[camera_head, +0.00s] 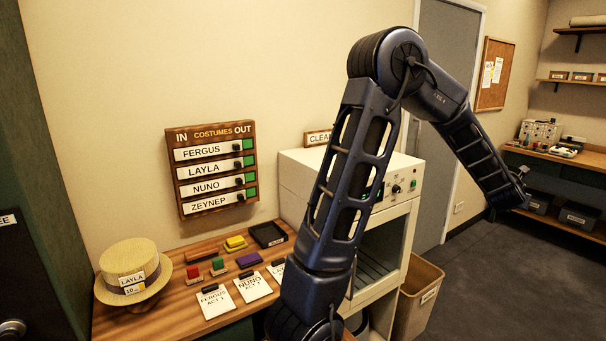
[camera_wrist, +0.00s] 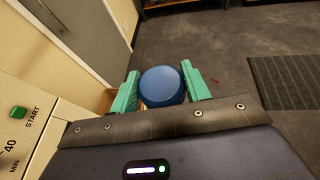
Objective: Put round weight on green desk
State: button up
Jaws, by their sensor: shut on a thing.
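My gripper (camera_wrist: 163,90) is shut on a round blue weight (camera_wrist: 162,86), held between its two green fingers in the wrist view. Grey floor shows beyond the weight. In the head view my arm reaches out to the right, with its end (camera_head: 522,172) high over the floor near the back right. The weight cannot be made out there. No desk with a clearly green top shows. A wood-topped desk (camera_head: 585,160) with a dark front and a lower shelf stands at the back right, apart from my gripper.
A wooden table (camera_head: 180,312) at the left holds a straw hat (camera_head: 133,272), coloured blocks, cards and a black tray (camera_head: 268,234). A white cabinet (camera_head: 300,185) with dials stands beside it, partly behind my arm. A bin (camera_head: 418,298) stands on the floor. Open floor lies at the right.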

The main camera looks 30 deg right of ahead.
jog(key=w+a+r+n+t+y, duration=0.15)
jog(key=w+r, duration=0.25)
jog(key=w, duration=0.7)
jog(key=w+a+r+n+t+y, duration=0.1)
jog(key=w+r+n+t, duration=0.3)
jog(key=w, duration=0.6)
jog(key=w+a+r+n+t+y, duration=0.15)
jog(key=w+r, duration=0.35)
jog(key=w, duration=0.6)
jog(key=w+a+r+n+t+y, duration=0.2)
jog(key=w+a+r, duration=0.4)
jog(key=w+a, duration=0.5)
jog(key=w+a+r+n+t+y, duration=0.1)
jog(key=w+a+r+n+y, duration=0.15)
jog(key=w+a+r, duration=0.8)
jog(key=w+f, duration=0.1)
jog(key=f, duration=0.7)
jog(key=w+d+f, duration=0.1)
jog(key=f, duration=0.7)
jog(key=w+d+f, duration=0.1)
jog(key=f, duration=0.7)
jog(key=shift+w+f, duration=0.2)
jog(key=shift+f, duration=0.1)
jog(key=shift+f, duration=0.1)
jog(key=o, duration=1.3)
